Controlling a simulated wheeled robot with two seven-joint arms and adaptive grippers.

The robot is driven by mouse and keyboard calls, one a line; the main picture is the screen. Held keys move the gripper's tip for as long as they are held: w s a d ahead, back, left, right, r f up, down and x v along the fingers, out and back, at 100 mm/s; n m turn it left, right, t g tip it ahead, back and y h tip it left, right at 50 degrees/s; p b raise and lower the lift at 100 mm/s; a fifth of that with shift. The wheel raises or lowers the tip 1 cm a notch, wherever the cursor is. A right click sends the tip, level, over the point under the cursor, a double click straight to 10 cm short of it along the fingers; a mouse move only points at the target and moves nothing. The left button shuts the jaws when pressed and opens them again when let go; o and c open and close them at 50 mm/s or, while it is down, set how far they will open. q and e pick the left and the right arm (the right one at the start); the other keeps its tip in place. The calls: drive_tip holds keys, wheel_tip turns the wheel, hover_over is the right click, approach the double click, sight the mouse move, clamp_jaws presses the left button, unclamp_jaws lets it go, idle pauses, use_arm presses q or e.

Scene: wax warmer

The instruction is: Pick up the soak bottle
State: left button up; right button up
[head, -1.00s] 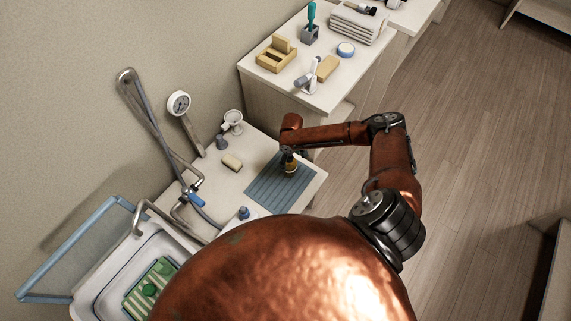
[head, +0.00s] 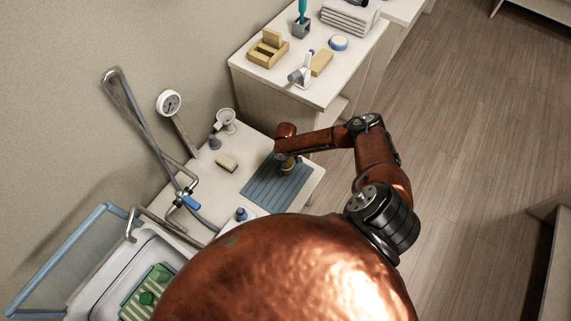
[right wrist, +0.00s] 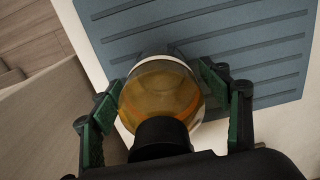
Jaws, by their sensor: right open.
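The soak bottle, amber with a black top, stands on the ribbed blue mat (head: 272,192) at the counter's right end; a small amber part of it (head: 289,168) shows below my right gripper (head: 286,157) in the head view. In the right wrist view the bottle (right wrist: 158,92) is between the two green-padded fingers of my right gripper (right wrist: 160,90), one on each side. The fingers are open; whether either pad touches the bottle I cannot tell. My left gripper is not in view.
A small beige block (head: 227,162), a grey-blue bottle (head: 214,142) and a white cup-like holder (head: 226,120) stand left of the mat. A sink (head: 112,266) with a tap is at lower left. A higher cabinet (head: 285,84) with several items stands behind.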

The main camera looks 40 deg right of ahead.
drive_tip(key=shift+c, duration=0.6)
drive_tip(key=c, duration=1.3)
drive_tip(key=shift+r, duration=0.15)
drive_tip(key=shift+r, duration=0.25)
wheel_tip(320, 180, up, 2)
drive_tip(key=shift+r+p, duration=0.1)
drive_tip(key=shift+p, duration=0.3)
drive_tip(key=shift+s+a+r+p, duration=0.5)
drive_tip(key=shift+s+a+r, duration=0.5)
drive_tip(key=shift+s+r, duration=0.9)
drive_tip(key=shift+s+a+r+p, duration=0.55)
drive_tip(key=shift+s+a+r, duration=0.7)
drive_tip(key=shift+s, duration=1.1)
drive_tip(key=shift+s+a+r+p, duration=0.5)
drive_tip(key=shift+s+a+r, duration=0.25)
drive_tip(key=shift+s+r, duration=1.25)
drive_tip(key=shift+s+f, duration=0.1)
